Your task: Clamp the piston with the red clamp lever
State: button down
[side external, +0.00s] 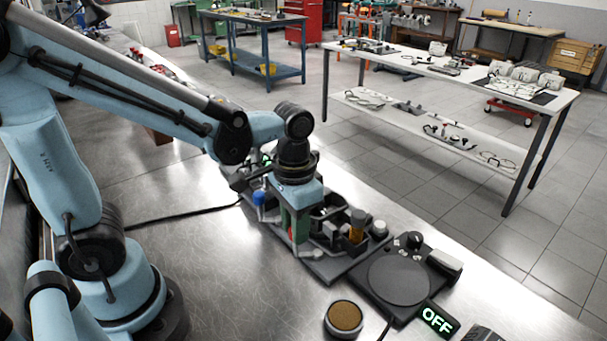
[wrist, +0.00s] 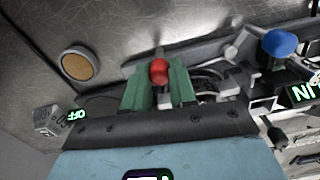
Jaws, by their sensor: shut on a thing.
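The red knob of the clamp lever (wrist: 159,70) shows between the green fingers of my gripper (wrist: 166,78) in the wrist view. My gripper is shut on this red knob. In the side external view my gripper (side external: 299,242) points down into the dark fixture (side external: 325,268), and its fingers hide most of the lever. A pale metallic rounded part (wrist: 212,82) lies just right of the fingers in the wrist view, partly hidden; I cannot tell whether it is the piston.
A blue knob (side external: 260,198) stands left of my gripper. An orange cylinder (side external: 357,225) stands at its right. A black unit with a round plate (side external: 400,279) and an OFF display (side external: 436,320) lies farther right. A round brown-topped dish (side external: 344,318) lies in front. Bare metal bench is at left.

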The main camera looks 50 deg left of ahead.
jog(key=shift+w+a+m, duration=0.1)
jog(key=shift+a+m, duration=0.1)
jog(key=shift+m, duration=0.4)
jog(key=c, duration=0.9)
grip_release()
jog(key=shift+r, duration=0.1)
notch_tip(320, 180, up, 12)
jog(key=shift+a, duration=0.1)
jog(key=a+f+n+t, duration=0.2)
jog(key=a+f+t, duration=0.1)
jog(key=f+t, duration=0.3)
jog(key=shift+a+t, duration=0.4)
jog(key=shift+t, duration=0.2)
